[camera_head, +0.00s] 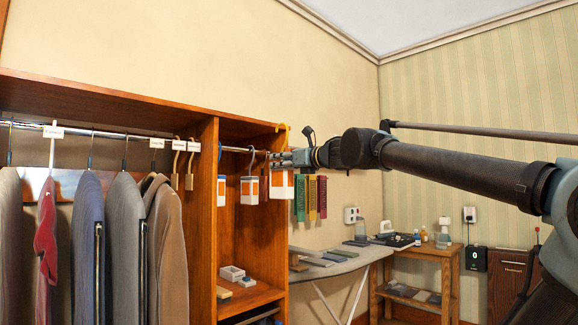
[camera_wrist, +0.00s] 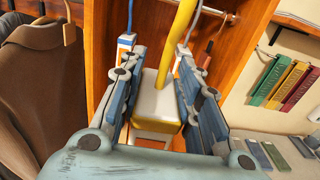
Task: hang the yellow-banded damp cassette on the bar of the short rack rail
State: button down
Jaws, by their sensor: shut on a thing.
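The short rack rail (camera_head: 236,149) runs inside the right cabinet bay. The hook top is above the rail's height in the head view; I see no contact with the bar and cannot tell the depth between them.
A blue-banded cassette (camera_head: 222,190) and a grey-hooked cassette (camera_head: 250,188) hang on the short rail, left of the held one. Coats (camera_head: 128,240) fill the left bay. Coloured swatches (camera_head: 312,197) hang on the wall at right, above an ironing board (camera_head: 345,262).

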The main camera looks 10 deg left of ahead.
jog(key=f+x, duration=0.3)
jog(key=x, duration=2.6)
jog(key=shift+w, duration=0.15)
dwell(1.1)
jog(key=c, duration=1.1)
grip_release()
jog(key=v, duration=1.2)
